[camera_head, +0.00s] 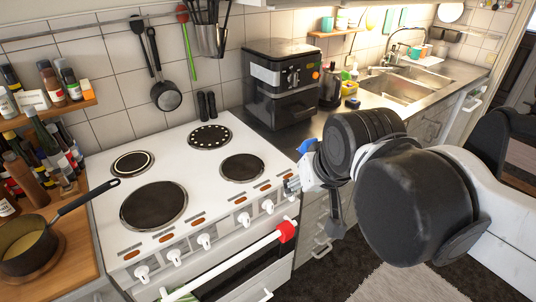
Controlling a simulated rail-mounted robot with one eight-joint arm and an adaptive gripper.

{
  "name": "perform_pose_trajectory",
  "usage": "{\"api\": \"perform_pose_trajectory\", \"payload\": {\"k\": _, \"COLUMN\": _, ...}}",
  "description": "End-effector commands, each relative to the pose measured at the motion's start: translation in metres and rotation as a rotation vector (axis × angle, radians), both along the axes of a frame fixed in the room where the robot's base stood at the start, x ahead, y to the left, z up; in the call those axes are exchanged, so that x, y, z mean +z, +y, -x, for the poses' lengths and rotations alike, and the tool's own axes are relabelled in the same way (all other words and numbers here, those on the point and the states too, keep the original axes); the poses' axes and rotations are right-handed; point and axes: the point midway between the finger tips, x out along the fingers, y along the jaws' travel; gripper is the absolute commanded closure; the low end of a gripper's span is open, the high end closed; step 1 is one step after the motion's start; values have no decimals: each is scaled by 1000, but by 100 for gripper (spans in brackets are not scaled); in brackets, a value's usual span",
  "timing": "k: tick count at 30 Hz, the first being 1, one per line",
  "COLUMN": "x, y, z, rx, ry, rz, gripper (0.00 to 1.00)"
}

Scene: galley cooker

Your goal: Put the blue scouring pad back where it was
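My gripper (292,185) is at the front right corner of the white cooker, near the front knobs. Its fingers are small and partly hidden by my arm, so I cannot tell whether they are open or shut. A small blue patch (306,146) shows just above the gripper, at the counter edge. I cannot tell whether it is the scouring pad or part of my gripper. A small dark blue item (352,103) lies on the counter near the sink, below a yellow one; it is too small to identify.
A coffee machine (283,85) stands behind my gripper. The steel sink (396,88) is farther right. A pot (28,246) stands on the left wooden counter.

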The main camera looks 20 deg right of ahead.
Motion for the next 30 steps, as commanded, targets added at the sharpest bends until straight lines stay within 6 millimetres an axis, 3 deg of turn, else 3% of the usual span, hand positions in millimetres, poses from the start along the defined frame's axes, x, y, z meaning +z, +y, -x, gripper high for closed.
{"api": "perform_pose_trajectory", "payload": {"k": 3, "x": -14, "y": 4, "z": 17, "rx": 41, "ry": -24, "rz": 21, "gripper": 59}}
{"api": "perform_pose_trajectory", "payload": {"k": 7, "x": -21, "y": 6, "z": 25, "rx": 62, "ry": -36, "rz": 31, "gripper": 59}}
{"api": "perform_pose_trajectory", "payload": {"k": 17, "x": -22, "y": 6, "z": 26, "rx": 67, "ry": -38, "rz": 34, "gripper": 59}}
{"api": "perform_pose_trajectory", "payload": {"k": 25, "x": -48, "y": 6, "z": 26, "rx": 66, "ry": -38, "rz": 34, "gripper": 59}}
{"api": "perform_pose_trajectory", "payload": {"k": 30, "x": -46, "y": 6, "z": 26, "rx": 66, "ry": -38, "rz": 34, "gripper": 59}}
